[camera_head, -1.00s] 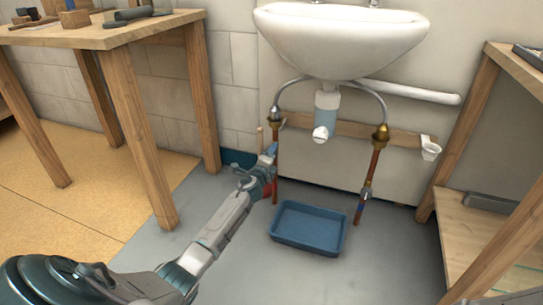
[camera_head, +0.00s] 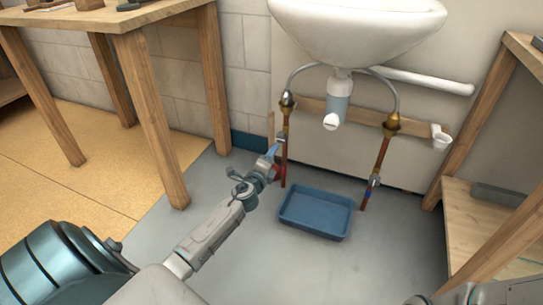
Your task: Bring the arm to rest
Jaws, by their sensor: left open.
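My left arm comes in from the lower left and reaches toward the space under the sink. My left gripper (camera_head: 272,153) is at its far end, open, just left of the left copper pipe (camera_head: 284,150). I cannot tell whether its fingers touch the pipe. A red part (camera_head: 279,172) shows low beside that pipe, partly hidden by the gripper.
A white sink (camera_head: 358,30) hangs on the wall with a trap (camera_head: 338,100) below it. A blue tray (camera_head: 315,212) lies on the grey floor. The right copper pipe (camera_head: 380,160) stands beyond it. A wooden workbench (camera_head: 150,120) is at left, a wooden shelf (camera_head: 480,225) at right.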

